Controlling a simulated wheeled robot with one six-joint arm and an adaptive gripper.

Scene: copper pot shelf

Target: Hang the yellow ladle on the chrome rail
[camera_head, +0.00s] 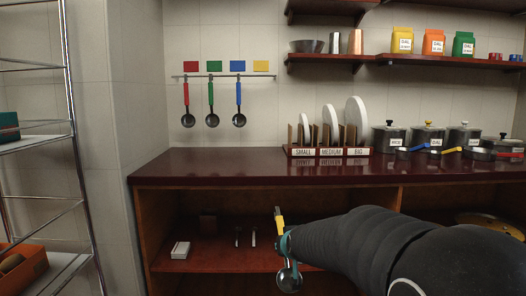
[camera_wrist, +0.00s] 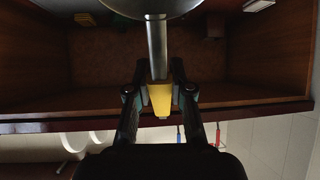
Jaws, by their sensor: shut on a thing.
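The yellow ladle has its yellow handle (camera_head: 279,222) upright in the head view, with its metal bowl (camera_head: 289,279) hanging below my gripper (camera_head: 284,242). In the wrist view my gripper (camera_wrist: 160,92) is shut on the handle (camera_wrist: 160,97), and the steel shank and part of the bowl (camera_wrist: 155,6) show beyond it. It is held in front of the counter's open lower compartment. The chrome rail (camera_head: 222,75) is on the wall at upper left. Red, green and blue ladles hang from it under matching colour cards; the spot under the yellow card (camera_head: 261,66) is bare.
The dark red counter (camera_head: 220,169) lies between my gripper and the wall. A plate rack (camera_head: 330,152) and several lidded pots (camera_head: 428,137) stand on its right part; its left part is clear. A wire shelf (camera_head: 70,150) stands at far left.

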